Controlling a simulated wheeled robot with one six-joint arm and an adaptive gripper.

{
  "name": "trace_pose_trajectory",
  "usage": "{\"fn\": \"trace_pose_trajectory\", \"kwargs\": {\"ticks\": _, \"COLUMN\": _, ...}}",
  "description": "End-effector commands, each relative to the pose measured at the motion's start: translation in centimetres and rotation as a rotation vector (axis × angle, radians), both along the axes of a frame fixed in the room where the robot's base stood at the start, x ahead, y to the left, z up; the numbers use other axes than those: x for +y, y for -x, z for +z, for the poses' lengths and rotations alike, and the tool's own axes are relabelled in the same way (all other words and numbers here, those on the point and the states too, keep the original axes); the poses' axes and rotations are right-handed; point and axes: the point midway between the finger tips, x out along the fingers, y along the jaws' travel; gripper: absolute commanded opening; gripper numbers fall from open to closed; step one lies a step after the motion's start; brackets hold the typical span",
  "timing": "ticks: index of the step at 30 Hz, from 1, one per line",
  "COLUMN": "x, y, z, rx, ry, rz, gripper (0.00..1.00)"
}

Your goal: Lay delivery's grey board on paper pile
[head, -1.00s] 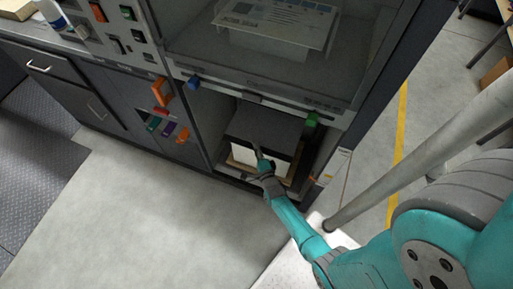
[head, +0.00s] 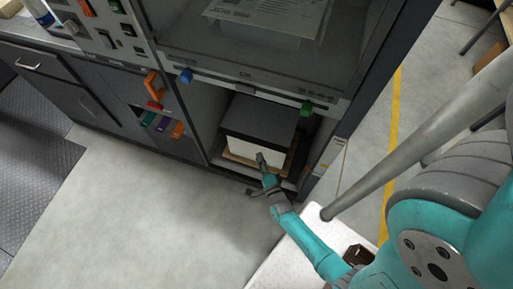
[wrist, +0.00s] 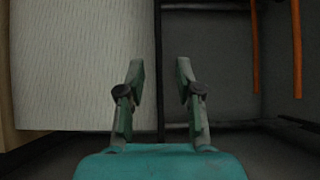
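The grey board (head: 262,119) is dark and lies flat on top of the white paper pile (head: 249,149) in the open lower bay of the cabinet. In the wrist view the pile (wrist: 85,65) fills the left side, and the board shows edge-on as a thin dark strip (wrist: 158,60) beside it. My gripper (head: 261,158) is just in front of the pile's front face. In the wrist view my gripper (wrist: 160,75) has its fingers apart, with the strip in line with the gap and nothing visibly held between them.
The pile stands on a tan wooden base (head: 238,158) in the bay. Bay walls are close on both sides. Above is a glass-fronted chamber (head: 260,40), with a blue block (head: 186,76) and a green block (head: 306,109) at its lower edge. Orange handles (head: 153,84) are left; the floor (head: 130,210) is clear.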

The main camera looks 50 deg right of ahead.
Motion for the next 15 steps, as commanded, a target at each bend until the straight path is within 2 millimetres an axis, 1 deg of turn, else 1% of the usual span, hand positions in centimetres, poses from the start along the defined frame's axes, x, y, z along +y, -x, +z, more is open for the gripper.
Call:
{"fn": "trace_pose_trajectory", "kwargs": {"ticks": 4, "x": 0.7, "y": 1.2, "z": 0.0, "rx": 0.0, "ry": -0.001, "rz": 0.001, "gripper": 0.35}}
{"fn": "trace_pose_trajectory", "kwargs": {"ticks": 11, "x": 0.9, "y": 1.6, "z": 0.1, "rx": 0.001, "ry": 0.001, "rz": 0.001, "gripper": 0.35}}
{"fn": "trace_pose_trajectory", "kwargs": {"ticks": 13, "x": 1.3, "y": 2.0, "z": 0.2, "rx": 0.011, "ry": 0.013, "rz": 0.008, "gripper": 0.35}}
{"fn": "trace_pose_trajectory", "kwargs": {"ticks": 15, "x": 2.1, "y": 2.9, "z": 0.6, "rx": 0.036, "ry": 0.044, "rz": 0.025, "gripper": 0.35}}
